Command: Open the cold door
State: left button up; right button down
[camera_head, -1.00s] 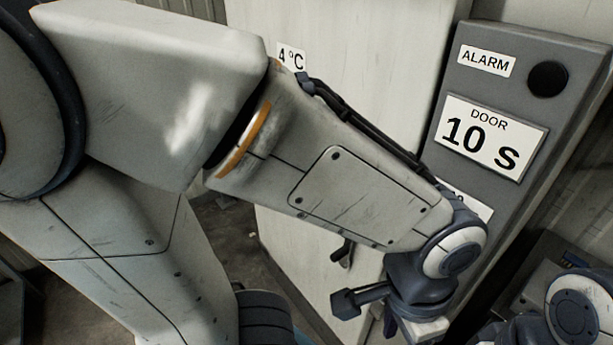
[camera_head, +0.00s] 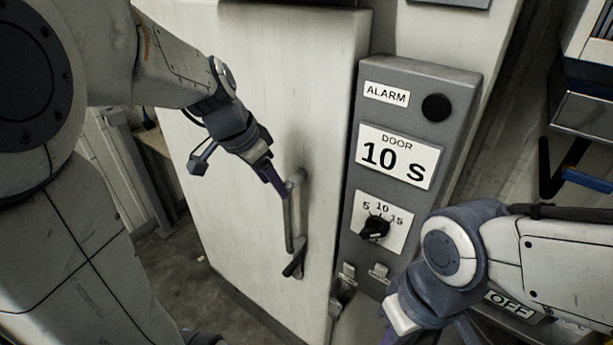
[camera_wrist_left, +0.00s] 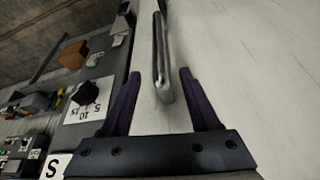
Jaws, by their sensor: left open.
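The cold door (camera_head: 240,60) is a tall pale door that looks shut, beside a grey control panel. Its grey upright bar handle (camera_head: 290,222) is near the door's right edge. My left gripper (camera_head: 279,187) is open at the upper end of the handle. In the left wrist view the handle (camera_wrist_left: 159,45) runs between and beyond the two spread dark fingers of the left gripper (camera_wrist_left: 160,76); I cannot tell whether they touch it. My right gripper (camera_head: 425,338) is at the bottom edge, partly cut off, so its jaw opening is unclear.
The grey panel (camera_head: 398,202) right of the door bears an alarm button (camera_head: 436,107), a "DOOR 10 S" label (camera_head: 398,157) and a black dial (camera_head: 375,228). Small latches (camera_head: 347,275) are below. Bare floor (camera_head: 170,265) is left of the door.

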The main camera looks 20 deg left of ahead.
aim_at(288, 205)
pick_arm(q)
jog(key=p+x, duration=0.1)
jog(key=x, duration=0.9)
jog(key=shift+s, duration=0.1)
grip_shut()
dwell(1.1)
